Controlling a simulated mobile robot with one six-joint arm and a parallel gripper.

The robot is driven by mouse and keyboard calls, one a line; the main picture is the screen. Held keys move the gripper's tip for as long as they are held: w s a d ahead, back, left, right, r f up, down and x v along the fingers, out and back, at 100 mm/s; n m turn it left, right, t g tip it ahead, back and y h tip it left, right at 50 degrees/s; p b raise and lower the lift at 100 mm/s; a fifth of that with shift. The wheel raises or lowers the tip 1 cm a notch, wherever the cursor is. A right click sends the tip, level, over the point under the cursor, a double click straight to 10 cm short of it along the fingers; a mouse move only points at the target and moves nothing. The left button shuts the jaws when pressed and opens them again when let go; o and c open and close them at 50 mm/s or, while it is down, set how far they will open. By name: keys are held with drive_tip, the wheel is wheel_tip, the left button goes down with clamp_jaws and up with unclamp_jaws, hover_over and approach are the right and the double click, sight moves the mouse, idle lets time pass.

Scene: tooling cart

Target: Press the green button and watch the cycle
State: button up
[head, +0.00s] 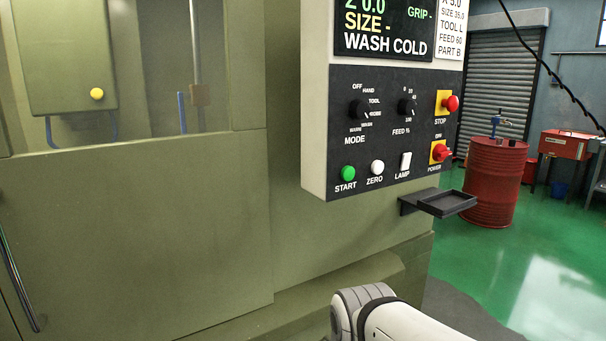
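The green START button (348,173) sits at the lower left of the dark control panel (345,90). A white ZERO button (377,167) and a LAMP switch (405,161) are to its right. The screen (383,27) above reads "Z 0.0", "SIZE -", "GRIP -" and "WASH COLD". The green machine (150,220) has a window, with a panel bearing a yellow button behind it. Part of my arm shows at the bottom, below the panel and apart from it. My gripper is not in view.
A red STOP button (451,103) and a red POWER knob (441,152) are on the panel's right side. A small black tray (447,203) juts out below the panel. A red drum (492,180) stands on the green floor (540,250), which is open at right.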

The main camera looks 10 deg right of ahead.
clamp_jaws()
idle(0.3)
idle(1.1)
